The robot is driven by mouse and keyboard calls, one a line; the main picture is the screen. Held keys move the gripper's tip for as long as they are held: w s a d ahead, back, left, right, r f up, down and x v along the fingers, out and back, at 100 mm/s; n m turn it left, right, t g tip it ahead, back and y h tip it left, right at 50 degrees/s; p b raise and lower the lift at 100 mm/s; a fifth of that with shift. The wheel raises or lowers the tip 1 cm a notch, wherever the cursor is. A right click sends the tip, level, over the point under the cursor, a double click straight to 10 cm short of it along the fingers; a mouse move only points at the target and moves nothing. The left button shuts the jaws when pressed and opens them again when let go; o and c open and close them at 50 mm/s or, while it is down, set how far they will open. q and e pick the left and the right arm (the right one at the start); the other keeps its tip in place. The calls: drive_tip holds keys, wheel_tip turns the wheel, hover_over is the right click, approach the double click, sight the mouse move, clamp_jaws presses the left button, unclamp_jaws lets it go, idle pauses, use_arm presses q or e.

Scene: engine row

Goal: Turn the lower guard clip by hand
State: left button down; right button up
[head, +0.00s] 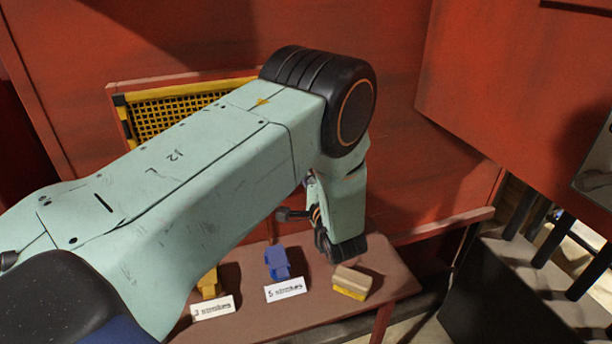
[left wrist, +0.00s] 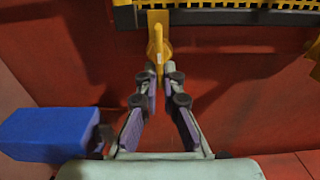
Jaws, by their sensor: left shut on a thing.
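The yellow guard clip (left wrist: 158,42) hangs below the dark lower edge of the guard in the left wrist view. My left gripper (left wrist: 159,76) reaches up to it from below, with both fingertips closed together on the clip's lower end. The guard (head: 185,110) is a yellow mesh panel in a red frame in the head view, partly covered by my left arm. The guard's mesh (left wrist: 225,14) also shows at the top of the left wrist view. The clip is hidden in the head view. My right gripper is not in view.
A brown shelf (head: 345,318) below my arm bears a blue object (head: 277,263), a yellow object (head: 209,284), a beige-and-yellow block (head: 351,282) and white label cards (head: 285,289). A red panel (head: 520,100) juts out at the right. A blue block (left wrist: 45,135) is left of my fingers.

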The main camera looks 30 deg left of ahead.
use_arm(q)
drive_tip(key=c, duration=1.5)
unclamp_jaws()
drive_tip(key=shift+s+a+f, duration=0.1)
drive_tip(key=shift+s+f, duration=0.05)
drive_tip(key=shift+s, duration=0.05)
drive_tip(key=shift+a, duration=0.1)
drive_tip(key=v, duration=0.7)
drive_tip(key=shift+s+d, duration=0.15)
drive_tip(key=shift+d, duration=0.05)
